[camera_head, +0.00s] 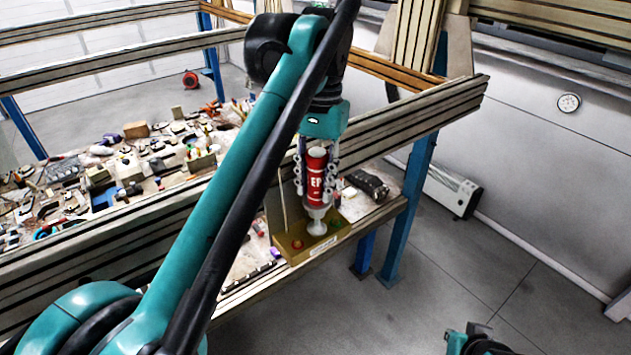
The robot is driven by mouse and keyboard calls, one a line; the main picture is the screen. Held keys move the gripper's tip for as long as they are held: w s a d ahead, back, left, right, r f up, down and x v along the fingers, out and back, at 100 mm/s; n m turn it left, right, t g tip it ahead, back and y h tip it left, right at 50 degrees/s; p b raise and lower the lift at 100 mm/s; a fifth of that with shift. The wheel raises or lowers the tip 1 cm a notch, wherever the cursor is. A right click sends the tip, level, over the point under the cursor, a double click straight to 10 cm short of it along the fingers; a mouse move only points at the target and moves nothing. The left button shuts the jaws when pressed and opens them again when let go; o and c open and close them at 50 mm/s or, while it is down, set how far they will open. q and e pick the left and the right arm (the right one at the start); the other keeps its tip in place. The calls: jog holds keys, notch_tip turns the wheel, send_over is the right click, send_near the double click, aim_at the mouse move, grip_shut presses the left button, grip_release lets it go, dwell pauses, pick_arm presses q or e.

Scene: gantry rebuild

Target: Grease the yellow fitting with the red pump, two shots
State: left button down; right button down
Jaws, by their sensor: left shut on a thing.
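My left gripper (316,172) is shut on the red pump (316,176), a red cylinder marked "EP" with a pale lower end. The pump is upright, its tip down over a brass-coloured block (300,249) on the beam. The block bears a red fitting (297,244) and a green fitting (335,225). The pump's pale end stands between these two. I do not see the yellow fitting; the pump's end may hide it. Whether the tip touches the block I cannot tell. My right gripper (478,338) shows only partly at the bottom edge.
A bench (130,190) crowded with small parts lies behind the front beam (110,250). A dark object (368,185) lies right of the block. A blue post (408,205) holds up the beam. The floor at right is clear, with a white heater (452,190) by the wall.

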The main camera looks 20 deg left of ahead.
aim_at(316, 154)
pick_arm(q)
jog(key=shift+r+p, duration=2.45)
jog(key=shift+r, duration=0.4)
jog(key=shift+f, duration=0.1)
